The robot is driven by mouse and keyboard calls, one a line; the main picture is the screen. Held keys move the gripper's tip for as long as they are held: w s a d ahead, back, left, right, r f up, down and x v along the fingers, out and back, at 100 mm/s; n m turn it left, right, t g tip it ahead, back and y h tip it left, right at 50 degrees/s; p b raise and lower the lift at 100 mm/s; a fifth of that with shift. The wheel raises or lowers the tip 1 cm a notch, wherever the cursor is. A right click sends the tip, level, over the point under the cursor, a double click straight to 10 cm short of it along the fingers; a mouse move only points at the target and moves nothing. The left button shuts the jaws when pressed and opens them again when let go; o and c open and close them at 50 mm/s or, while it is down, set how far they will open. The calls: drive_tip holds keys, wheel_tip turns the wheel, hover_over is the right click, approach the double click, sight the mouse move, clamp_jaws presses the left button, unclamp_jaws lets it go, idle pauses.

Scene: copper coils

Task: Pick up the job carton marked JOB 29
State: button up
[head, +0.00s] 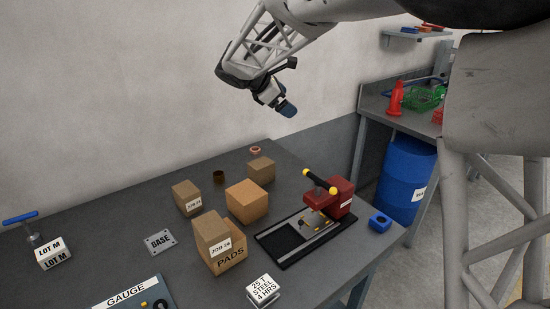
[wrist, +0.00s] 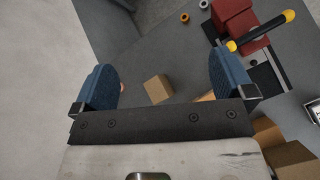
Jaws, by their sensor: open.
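A small carton (head: 186,197) stands at the left of the carton group in the head view, with a white label starting JOB 2; its last digit is too small to read surely. Another small carton (head: 211,231) sits on a larger box marked PADS (head: 228,258); its label also starts JOB 2, last digit unclear. A small carton with no visible label (head: 261,169) stands at the back, and appears between and below my fingers in the wrist view (wrist: 158,89). My gripper (head: 287,108) is open and empty, high above the table's back edge; both blue fingers show in the wrist view (wrist: 164,78).
A larger plain box (head: 246,202) stands amid the cartons. A red machine with a black handle (head: 340,196) is on their right. A brown coil (head: 218,176) and a copper ring (head: 255,150) lie behind. A BASE plate (head: 160,242) and white block (head: 263,289) are nearer.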

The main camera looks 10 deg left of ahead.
drive_tip(key=w+a+f+n+t, duration=0.1)
drive_tip(key=w+a+f+n, duration=0.15)
drive_tip(key=a, duration=0.55)
drive_tip(key=w+a+f+n+t, duration=0.2)
drive_tip(key=w+a+n, duration=0.15)
drive_tip(key=a, duration=0.35)
approach(257, 164)
drive_tip(key=x, duration=0.3)
drive_tip(key=shift+w+f+h, duration=0.1)
drive_tip(key=shift+f+h, duration=0.1)
drive_tip(key=shift+h, duration=0.2)
drive_tip(key=shift+x, duration=1.25)
drive_tip(key=shift+x, duration=2.65)
